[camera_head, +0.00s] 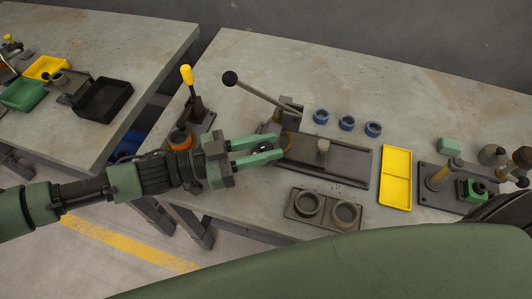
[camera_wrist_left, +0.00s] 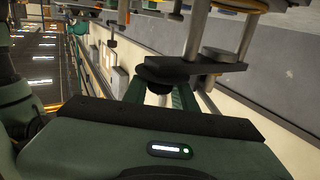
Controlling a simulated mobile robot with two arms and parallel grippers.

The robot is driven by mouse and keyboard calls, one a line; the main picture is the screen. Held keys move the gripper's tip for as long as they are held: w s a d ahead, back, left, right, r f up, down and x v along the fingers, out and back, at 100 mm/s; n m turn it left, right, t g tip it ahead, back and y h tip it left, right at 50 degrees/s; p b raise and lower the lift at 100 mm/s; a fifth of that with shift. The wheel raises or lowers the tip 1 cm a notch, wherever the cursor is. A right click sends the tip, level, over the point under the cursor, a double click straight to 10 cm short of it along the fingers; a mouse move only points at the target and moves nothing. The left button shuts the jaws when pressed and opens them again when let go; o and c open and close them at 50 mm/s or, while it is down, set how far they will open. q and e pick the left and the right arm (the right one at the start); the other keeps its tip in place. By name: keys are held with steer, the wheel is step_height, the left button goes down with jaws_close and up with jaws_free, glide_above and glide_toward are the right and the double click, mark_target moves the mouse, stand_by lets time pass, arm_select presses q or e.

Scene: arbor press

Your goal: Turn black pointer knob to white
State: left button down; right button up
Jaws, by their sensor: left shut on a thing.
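The black pointer knob (camera_head: 264,149) is between the fingers of my left gripper (camera_head: 273,148), at the left side of the arbor press. In the left wrist view the dark knob (camera_wrist_left: 155,77) sits between the two green fingers (camera_wrist_left: 158,98), below a black plate of the press. My left gripper is shut on it. The fingers hide most of the knob, and I cannot see which way its pointer faces or a white mark. The press (camera_head: 291,112) has a long lever ending in a black ball (camera_head: 230,78). My right gripper is not in view.
Behind the press lie several blue rings (camera_head: 347,123). A block with two round cups (camera_head: 326,209) lies in front, and a yellow tray (camera_head: 396,178) to the right. A yellow-handled lever (camera_head: 187,76) stands behind my left gripper. The table's back right is clear.

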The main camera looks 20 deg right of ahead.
arm_select(q)
steer(key=shift+w+m+g+b, duration=0.1)
steer(key=shift+m+g+b, duration=0.4)
steer(key=shift+m+g, duration=0.5)
steer(key=shift+g, duration=0.5)
steer(key=shift+r+g, duration=0.15)
steer(key=shift+g, duration=0.15)
steer(key=c, duration=1.2)
jaws_free()
steer(key=b+v, duration=0.1)
steer(key=v, duration=0.6)
steer(key=shift+a+r+b, duration=0.1)
steer(key=shift+a+b, duration=0.25)
steer(key=shift+a, duration=0.05)
